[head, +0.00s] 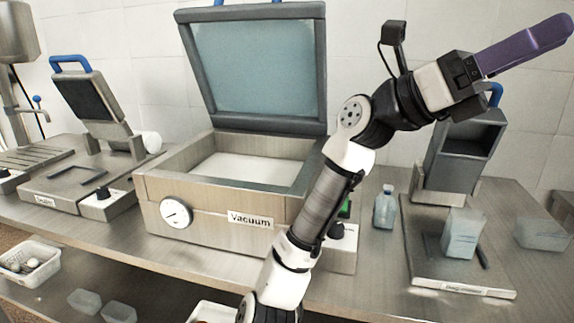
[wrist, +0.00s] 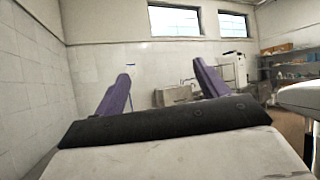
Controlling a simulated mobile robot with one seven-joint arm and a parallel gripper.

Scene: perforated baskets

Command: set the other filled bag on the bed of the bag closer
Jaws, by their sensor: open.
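My gripper (head: 548,34) is raised high at the upper right, pointing right, away from the bench. Its purple fingers are apart and empty in the wrist view (wrist: 162,75). A bluish translucent block-like item (head: 462,233), possibly a filled bag, stands upright on the flat bed of the right-hand machine (head: 420,262). That machine has a raised grey head and blue handle; its label is too small to read, so I cannot tell if it is the bag closer. Another translucent bluish item (head: 541,235) lies on the bench to its right.
The vacuum machine (head: 160,185) stands mid-bench with its lid up. A small bottle (head: 385,208) stands between it and the right machine. Another machine (head: 65,190) is at left. A white perforated basket (head: 30,275) and pale containers (head: 85,300) are lower left.

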